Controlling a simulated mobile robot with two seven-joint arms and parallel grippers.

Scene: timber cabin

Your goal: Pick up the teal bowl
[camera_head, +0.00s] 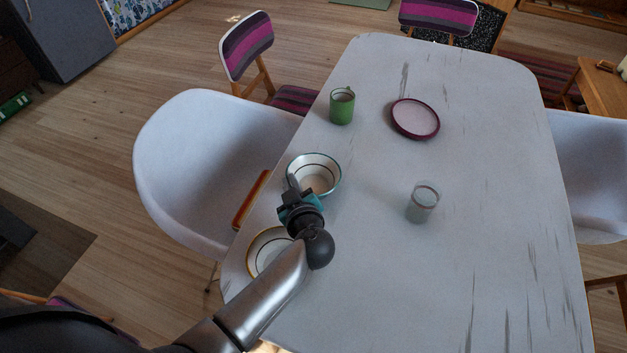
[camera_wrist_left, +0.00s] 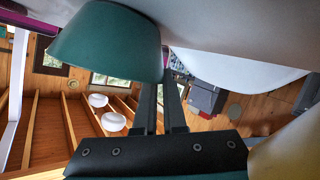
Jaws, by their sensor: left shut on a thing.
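The teal bowl (camera_head: 330,182) is white inside with dark ring lines and a teal rim. It is at the left side of the table in the head view. In the left wrist view its plain teal outer wall (camera_wrist_left: 105,42) fills the upper left. My left gripper (camera_head: 294,186) is at the bowl's near left rim, shut on its wall; one finger shows inside the bowl. The gripper's fingers also show in the left wrist view (camera_wrist_left: 160,108). I cannot tell whether the bowl's base touches the table. My right gripper is not in view.
A yellow-rimmed bowl (camera_head: 256,251) stands close by, partly hidden behind my left arm. A white chair (camera_head: 205,155) stands at the left edge.

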